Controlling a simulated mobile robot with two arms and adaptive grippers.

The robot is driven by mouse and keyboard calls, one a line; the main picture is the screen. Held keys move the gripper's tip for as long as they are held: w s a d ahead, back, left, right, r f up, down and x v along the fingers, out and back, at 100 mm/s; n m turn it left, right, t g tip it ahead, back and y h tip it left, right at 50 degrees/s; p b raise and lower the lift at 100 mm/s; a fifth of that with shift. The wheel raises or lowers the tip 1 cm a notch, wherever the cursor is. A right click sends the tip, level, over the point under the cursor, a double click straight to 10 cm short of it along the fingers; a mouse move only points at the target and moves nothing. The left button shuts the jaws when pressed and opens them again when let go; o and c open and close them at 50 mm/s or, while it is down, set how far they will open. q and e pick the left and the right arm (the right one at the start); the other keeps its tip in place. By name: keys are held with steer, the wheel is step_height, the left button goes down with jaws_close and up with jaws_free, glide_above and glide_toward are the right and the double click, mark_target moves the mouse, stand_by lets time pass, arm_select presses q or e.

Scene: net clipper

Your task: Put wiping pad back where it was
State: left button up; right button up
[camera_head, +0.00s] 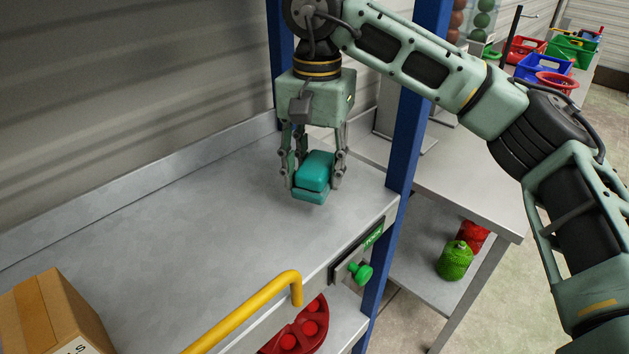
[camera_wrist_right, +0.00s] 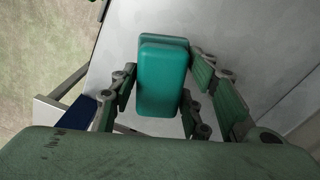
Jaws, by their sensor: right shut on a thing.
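The teal wiping pad (camera_head: 316,172) is a thick rounded block between the fingers of my right gripper (camera_head: 313,180). The right gripper points down and is shut on the pad, over the right end of the grey metal worktop (camera_head: 190,210). In the right wrist view the pad (camera_wrist_right: 162,76) sits between the finger pairs of the gripper (camera_wrist_right: 160,100). I cannot tell whether the pad's underside touches the worktop. My left gripper is not in view.
A cardboard box (camera_head: 48,318) stands at the front left. A yellow handle (camera_head: 245,312) and a green knob (camera_head: 360,272) are on the worktop's front edge. A blue post (camera_head: 407,120) rises close right of the gripper. The middle of the worktop is clear.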

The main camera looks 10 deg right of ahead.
steer(key=shift+w+a+f, duration=0.1)
steer(key=shift+a+f, duration=0.05)
steer(key=shift+f, duration=0.2)
step_height(320, 180, down, 3)
steer(key=shift+f+p, duration=0.15)
steer(key=shift+p, duration=0.5)
steer(key=shift+f, duration=0.3)
steer(key=o, duration=1)
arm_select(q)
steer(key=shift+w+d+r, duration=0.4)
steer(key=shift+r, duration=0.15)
